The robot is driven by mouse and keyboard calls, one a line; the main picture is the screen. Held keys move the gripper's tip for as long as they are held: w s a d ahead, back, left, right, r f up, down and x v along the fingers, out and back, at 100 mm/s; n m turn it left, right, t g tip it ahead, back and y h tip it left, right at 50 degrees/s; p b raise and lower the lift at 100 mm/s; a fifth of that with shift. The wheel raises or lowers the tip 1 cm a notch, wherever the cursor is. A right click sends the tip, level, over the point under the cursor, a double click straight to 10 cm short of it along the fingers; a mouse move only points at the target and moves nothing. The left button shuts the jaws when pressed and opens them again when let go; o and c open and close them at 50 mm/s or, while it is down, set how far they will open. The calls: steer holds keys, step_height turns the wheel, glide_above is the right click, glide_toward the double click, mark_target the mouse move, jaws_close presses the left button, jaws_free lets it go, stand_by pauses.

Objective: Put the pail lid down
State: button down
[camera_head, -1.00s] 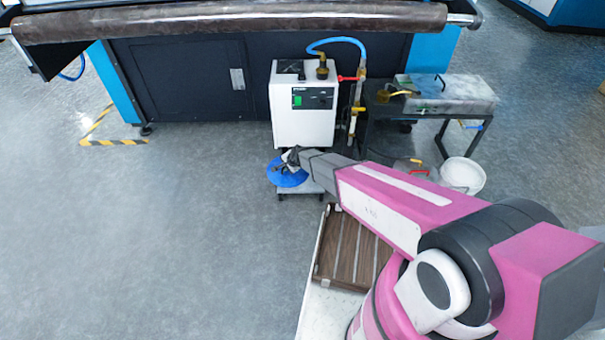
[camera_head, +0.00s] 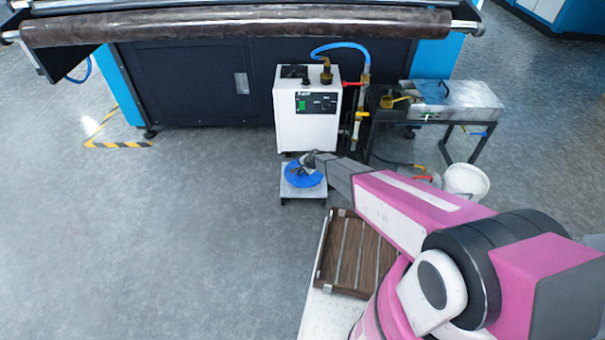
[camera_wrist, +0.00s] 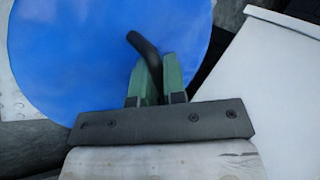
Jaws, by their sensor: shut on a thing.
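The blue round pail lid (camera_head: 306,176) is in front of the white machine, above or on a small low light-topped stand (camera_head: 288,192). In the wrist view the lid (camera_wrist: 60,60) fills the upper left, with a dark bent handle standing up from it. My gripper (camera_head: 307,161) is at the lid; in the wrist view its green fingers (camera_wrist: 156,78) are shut on the dark handle. I cannot tell whether the lid touches the stand. The arm hides part of the lid's right side.
The white machine (camera_head: 308,115) with a blue hose stands just behind the lid. A dark side table (camera_head: 440,120) and a white pail (camera_head: 466,182) are to the right. A wooden slatted tray (camera_head: 350,255) lies nearer me. The floor at left is clear.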

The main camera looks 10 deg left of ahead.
steer(key=shift+f, duration=1.5)
steer(key=shift+f, duration=0.15)
steer(key=c, duration=1.2)
jaws_free()
steer(key=s+d+r+n+h, duration=0.1)
steer(key=s+d+r, duration=0.2)
steer(key=d+r, duration=0.55)
steer(key=s+d+r+n+g, duration=0.1)
steer(key=s+d+r, duration=0.2)
steer(key=d+r, duration=0.5)
steer(key=s+d+r+n+h, duration=0.1)
steer(key=s+d+r, duration=0.3)
steer(key=d+r, duration=0.45)
steer(key=s+d+r+n+g+h, duration=0.1)
steer(key=s+d+r, duration=0.3)
steer(key=d+r, duration=0.1)
steer(key=s+d+r+n+h, duration=0.1)
steer(key=s+d+r, duration=0.4)
steer(key=d, duration=0.3)
steer(key=s+d+r+n+g+h, duration=0.1)
steer(key=s+d+r, duration=0.4)
steer(key=d+r, duration=0.1)
steer(key=shift+d+r+g+h, duration=0.3)
steer(key=shift+r+h, duration=0.1)
steer(key=shift+r, duration=0.15)
